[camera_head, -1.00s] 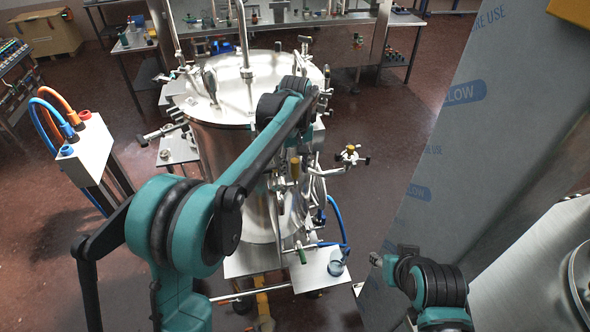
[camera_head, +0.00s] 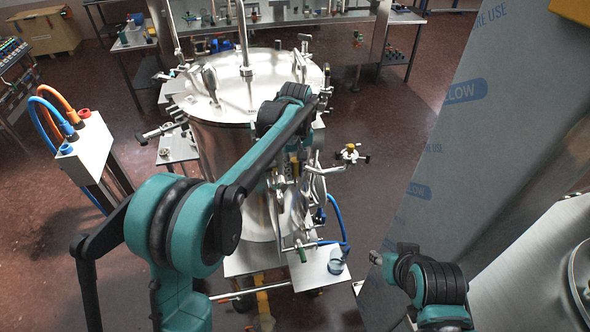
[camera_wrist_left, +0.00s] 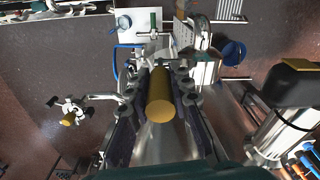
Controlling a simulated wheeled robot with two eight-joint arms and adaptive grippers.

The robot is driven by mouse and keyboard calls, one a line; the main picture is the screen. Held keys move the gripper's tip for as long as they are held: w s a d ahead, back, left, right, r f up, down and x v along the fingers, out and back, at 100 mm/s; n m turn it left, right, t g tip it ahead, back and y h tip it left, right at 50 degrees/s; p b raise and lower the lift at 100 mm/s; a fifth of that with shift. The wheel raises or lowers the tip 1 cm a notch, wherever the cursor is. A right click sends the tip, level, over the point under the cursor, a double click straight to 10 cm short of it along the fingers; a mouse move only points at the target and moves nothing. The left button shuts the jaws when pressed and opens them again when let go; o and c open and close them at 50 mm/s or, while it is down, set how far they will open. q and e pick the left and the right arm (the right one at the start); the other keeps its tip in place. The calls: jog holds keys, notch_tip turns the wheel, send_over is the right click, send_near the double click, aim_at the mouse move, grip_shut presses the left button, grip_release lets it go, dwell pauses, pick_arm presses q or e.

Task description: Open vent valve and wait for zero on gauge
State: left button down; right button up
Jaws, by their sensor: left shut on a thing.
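A yellow cylindrical handle (camera_wrist_left: 160,97) sits between the dark finger pads of my left gripper (camera_wrist_left: 160,110) in the left wrist view. The gripper is shut on it. I cannot tell from these views whether it is the vent valve's handle. In the head view my left gripper (camera_head: 284,180) is at the front right side of the steel vessel (camera_head: 222,150), partly hidden by my arm. No gauge face can be read. At the lower right, the end of my right arm (camera_head: 377,258) is small, and its finger state is unclear.
A side fitting with a yellow cap (camera_head: 351,149) sticks out right of the vessel. A blue hose (camera_head: 341,222) runs down to a small plate (camera_head: 318,272). A white box (camera_head: 88,145) with hoses stands left. A film-wrapped panel (camera_head: 440,180) closes off the right side.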

pick_arm(q)
jog(key=s+t+b, duration=0.1)
jog(key=t+y+b, duration=0.1)
jog(key=t, duration=0.1)
jog(key=s+d+f+t+b, duration=0.1)
jog(key=b, duration=0.1)
jog(key=shift+s+t+y, duration=0.3)
jog(key=shift+t, duration=0.1)
notch_tip(320, 180, down, 5)
jog(key=s+t+y+b, duration=0.3)
jog(key=t+b, duration=0.9)
jog(key=b, duration=0.6)
jog(key=shift+d+f+y, duration=0.15)
jog(key=shift+d+y, duration=0.25)
jog(key=shift+y, duration=0.1)
jog(key=c, duration=1.3)
grip_release()
jog(key=shift+c, duration=0.2)
